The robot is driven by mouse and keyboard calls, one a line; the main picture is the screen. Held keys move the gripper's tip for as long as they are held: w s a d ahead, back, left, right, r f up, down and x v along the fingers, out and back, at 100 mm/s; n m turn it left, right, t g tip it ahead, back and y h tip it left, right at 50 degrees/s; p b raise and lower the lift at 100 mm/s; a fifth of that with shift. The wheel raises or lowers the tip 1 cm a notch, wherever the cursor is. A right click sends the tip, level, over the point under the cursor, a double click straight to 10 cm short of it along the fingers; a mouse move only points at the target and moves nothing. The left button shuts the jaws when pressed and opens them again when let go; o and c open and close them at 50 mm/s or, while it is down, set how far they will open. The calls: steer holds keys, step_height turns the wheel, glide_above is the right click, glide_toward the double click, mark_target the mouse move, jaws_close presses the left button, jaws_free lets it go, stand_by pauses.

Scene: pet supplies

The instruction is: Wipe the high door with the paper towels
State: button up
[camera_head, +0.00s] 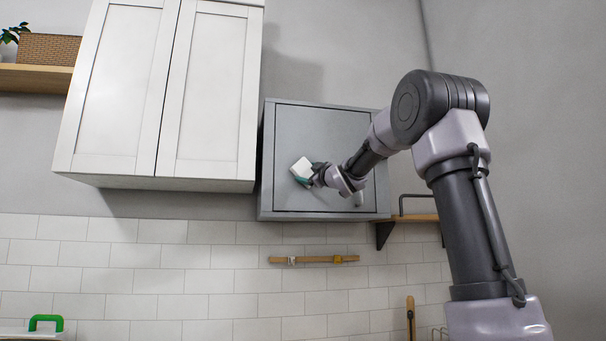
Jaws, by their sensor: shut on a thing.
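The high door (322,130) is the flat grey front of a wall cabinet, right of the white double cabinet. It looks closed, with a small light knob or handle (358,199) near its lower right. My gripper (304,179) is in front of the door's lower left part. It is shut on the white paper towels (301,167), a small square pad that stands out up and left of the fingers. The pad overlaps the door in the picture. I cannot tell whether it touches the surface. My wrist hides part of the door's lower middle.
A white double-door cabinet (160,90) hangs to the left. A wooden shelf (35,78) holds a wicker basket (50,49) and a plant. Below the grey cabinet is a wooden strip (313,260) on white tiles. A bracketed shelf (412,218) is at the right.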

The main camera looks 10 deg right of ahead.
mark_target(296, 171)
steer(key=d, duration=0.8)
stand_by(0.5)
steer(key=shift+a, duration=6)
steer(key=shift+s, duration=3.05)
steer(key=s, duration=0.3)
